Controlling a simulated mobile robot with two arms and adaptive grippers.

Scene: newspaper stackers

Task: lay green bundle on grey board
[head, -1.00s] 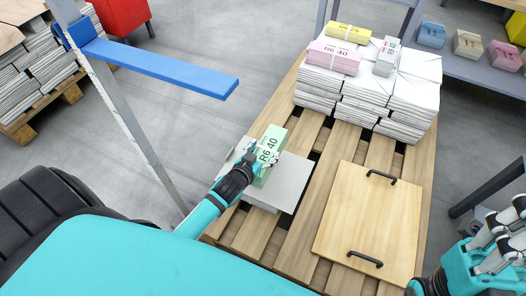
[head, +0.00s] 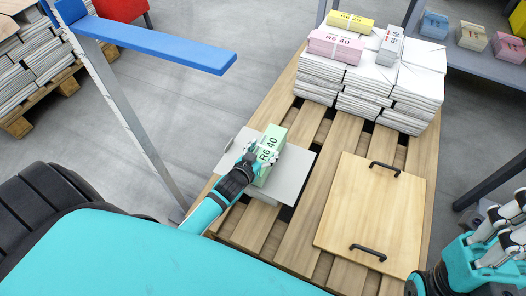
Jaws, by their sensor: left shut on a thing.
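The green bundle (head: 272,146), marked "R6 40", is over the middle of the grey board (head: 293,175). I cannot tell whether it touches the board or hangs just above it. My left gripper (head: 262,158) is shut on the near left side of the bundle and hides part of it. The grey board lies over the left part of the wooden pallet, on something pale under its near edge. My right gripper (head: 509,222) is at the right edge, away from the bundle, with its fingertips partly cut off; its jaw state is unclear.
A wooden board (head: 370,215) with two black handles lies to the right on the pallet (head: 308,125). White paper stacks (head: 365,90) stand at the back, with pink (head: 335,46), yellow (head: 350,23) and grey (head: 391,45) bundles on top. A blue bar (head: 150,45) juts in at upper left.

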